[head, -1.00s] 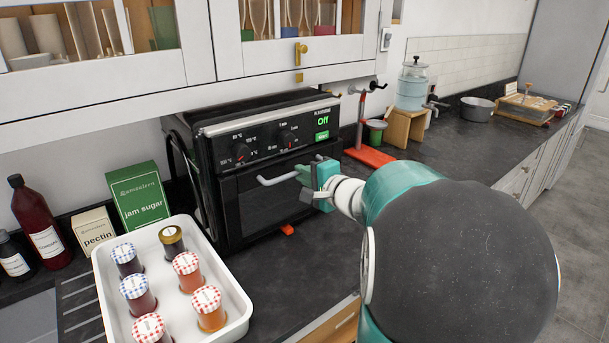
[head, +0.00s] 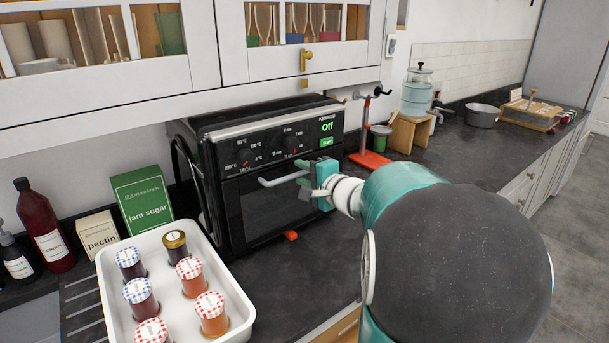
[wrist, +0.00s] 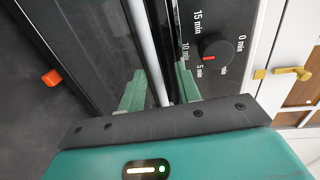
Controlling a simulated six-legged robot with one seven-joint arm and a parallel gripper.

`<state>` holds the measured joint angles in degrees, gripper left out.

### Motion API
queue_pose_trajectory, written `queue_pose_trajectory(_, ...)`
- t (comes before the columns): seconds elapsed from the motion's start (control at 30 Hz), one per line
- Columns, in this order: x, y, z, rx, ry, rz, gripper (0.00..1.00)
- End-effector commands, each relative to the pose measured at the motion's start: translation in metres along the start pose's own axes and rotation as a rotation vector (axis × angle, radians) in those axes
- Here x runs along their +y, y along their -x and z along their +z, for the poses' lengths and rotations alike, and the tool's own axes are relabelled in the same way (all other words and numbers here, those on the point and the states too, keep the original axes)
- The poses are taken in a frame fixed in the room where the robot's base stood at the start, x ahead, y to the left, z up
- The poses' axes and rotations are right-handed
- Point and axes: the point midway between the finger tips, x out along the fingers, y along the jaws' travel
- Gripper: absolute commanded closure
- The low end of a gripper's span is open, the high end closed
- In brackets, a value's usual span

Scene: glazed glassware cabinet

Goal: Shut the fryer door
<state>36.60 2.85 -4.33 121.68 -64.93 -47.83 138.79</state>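The fryer (head: 262,160) is a black oven-like box on the dark counter, with knobs and a green "Off" display above its glass door (head: 275,212). The door looks upright and about flush with the front; I cannot tell whether a small gap is left. Its silver bar handle (head: 280,181) runs across the door's top and also shows in the wrist view (wrist: 143,40). My gripper (head: 312,182) is at the handle's right end. In the wrist view its green fingers (wrist: 160,90) stand apart, one on each side of the bar, with space beside it.
A white tray (head: 245,316) of lidded jars stands front left, near a jam sugar box (head: 142,200), a pectin box (head: 98,233) and bottles. A red-based stand (head: 369,160) is right of the fryer. Glazed cabinets (head: 290,62) hang above. An orange piece (head: 291,235) lies below the door.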

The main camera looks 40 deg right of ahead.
Motion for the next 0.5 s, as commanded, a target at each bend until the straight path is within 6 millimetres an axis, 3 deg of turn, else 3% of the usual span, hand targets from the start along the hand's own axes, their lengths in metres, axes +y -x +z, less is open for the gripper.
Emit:
queue_pose_trajectory(0.23, 0.000, 0.022, 0.000, 0.001, 0.002, -0.001, 0.67)
queue_pose_trajectory(0.5, -0.001, 0.081, 0.000, 0.003, 0.001, -0.002, 0.67)
